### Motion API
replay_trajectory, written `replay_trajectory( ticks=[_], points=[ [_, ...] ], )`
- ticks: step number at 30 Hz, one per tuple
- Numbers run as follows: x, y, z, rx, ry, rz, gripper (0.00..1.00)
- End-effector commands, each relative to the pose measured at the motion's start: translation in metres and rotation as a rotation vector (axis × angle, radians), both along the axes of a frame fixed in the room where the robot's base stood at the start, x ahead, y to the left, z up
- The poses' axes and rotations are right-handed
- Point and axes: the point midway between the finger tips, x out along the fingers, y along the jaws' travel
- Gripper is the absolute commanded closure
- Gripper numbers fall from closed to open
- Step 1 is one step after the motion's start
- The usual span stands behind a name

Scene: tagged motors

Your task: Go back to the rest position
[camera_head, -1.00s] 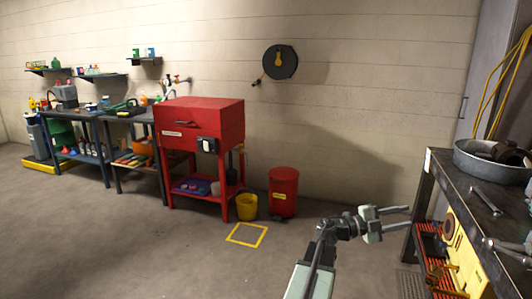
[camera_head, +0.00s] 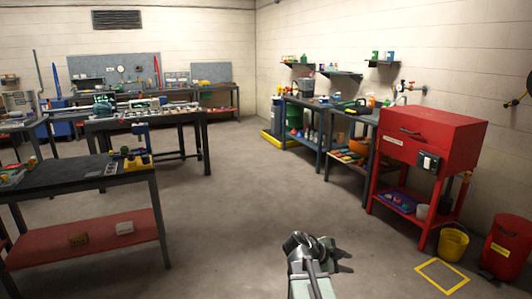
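My gripper (camera_head: 346,260) is at the bottom centre of the head view, over the bare concrete floor. Its two dark fingertips point right and stand apart, with nothing visible between them. My arm is folded close, and the wrist partly hides the base of the gripper.
A red cabinet (camera_head: 432,138) stands at right, with a yellow bucket (camera_head: 453,243), a yellow floor square (camera_head: 441,275) and a red bin (camera_head: 506,247) near it. A dark workbench (camera_head: 75,180) is at left. The floor (camera_head: 235,215) between is clear.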

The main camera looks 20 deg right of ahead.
Motion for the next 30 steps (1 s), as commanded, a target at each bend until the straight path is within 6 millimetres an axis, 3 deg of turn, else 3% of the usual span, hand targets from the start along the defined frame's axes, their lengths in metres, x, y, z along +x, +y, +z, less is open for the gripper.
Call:
replay_trajectory(
  ticks=[1,5,9,10,15,18,23,25,30],
  points=[
    [0.015,0.041,-0.012,0.061,0.063,0.101,0.65],
    [0.036,0.148,-0.046,0.237,0.282,0.414,0.65],
    [0.03,0.261,-0.08,0.435,0.569,0.867,0.65],
    [0.025,0.277,-0.086,0.474,0.624,0.966,0.65],
    [0.004,0.327,-0.1,0.601,0.822,1.438,0.65],
    [-0.003,0.347,-0.101,0.612,0.896,1.676,0.65],
    [-0.009,0.355,-0.101,0.529,1.04,1.99,0.65],
    [-0.008,0.355,-0.068,0.52,1.047,2.003,0.65],
    [-0.008,0.354,-0.017,0.519,1.046,1.999,0.65]
  ],
)
